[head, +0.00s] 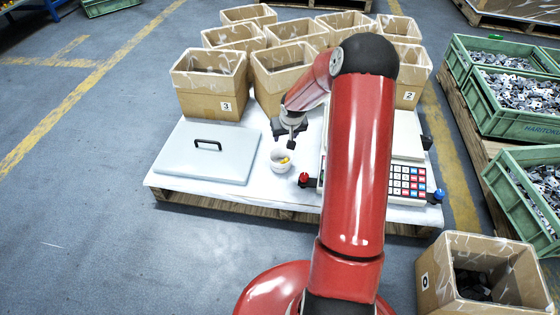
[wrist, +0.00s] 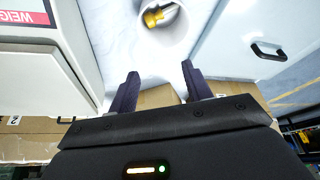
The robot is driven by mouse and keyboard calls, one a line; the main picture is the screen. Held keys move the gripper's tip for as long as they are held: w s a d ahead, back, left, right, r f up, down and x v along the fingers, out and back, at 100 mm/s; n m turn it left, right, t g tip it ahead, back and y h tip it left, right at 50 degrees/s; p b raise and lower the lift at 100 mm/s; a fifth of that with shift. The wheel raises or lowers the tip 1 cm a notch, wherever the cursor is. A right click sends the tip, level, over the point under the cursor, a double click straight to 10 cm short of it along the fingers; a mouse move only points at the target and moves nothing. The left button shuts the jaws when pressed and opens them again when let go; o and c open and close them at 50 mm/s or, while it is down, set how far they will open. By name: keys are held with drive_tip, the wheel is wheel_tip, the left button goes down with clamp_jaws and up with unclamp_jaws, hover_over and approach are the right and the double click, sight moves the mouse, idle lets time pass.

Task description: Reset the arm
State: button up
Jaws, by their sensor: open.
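My red arm (head: 357,165) reaches forward over a white-topped pallet. My gripper (head: 291,139) is above the pallet, behind a small white cup (head: 280,162) that holds something yellow. In the wrist view my gripper (wrist: 158,80) has its two dark fingers apart, with nothing between them. The white cup (wrist: 184,38) with a yellow and dark item inside shows beyond the fingertips in that view. The cup stands apart from the fingers.
A grey lid with a black handle (head: 205,165) lies left of the cup. A weighing scale with a keypad (head: 408,182) stands to the right, partly behind my arm. Several cardboard boxes (head: 208,100) stand behind; another box (head: 440,280) is front right. Green crates of parts (head: 500,125) stand far right.

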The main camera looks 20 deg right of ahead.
drive_tip(key=shift+v, duration=1.95)
drive_tip(key=shift+r+p, duration=0.1)
drive_tip(key=shift+p, duration=0.2)
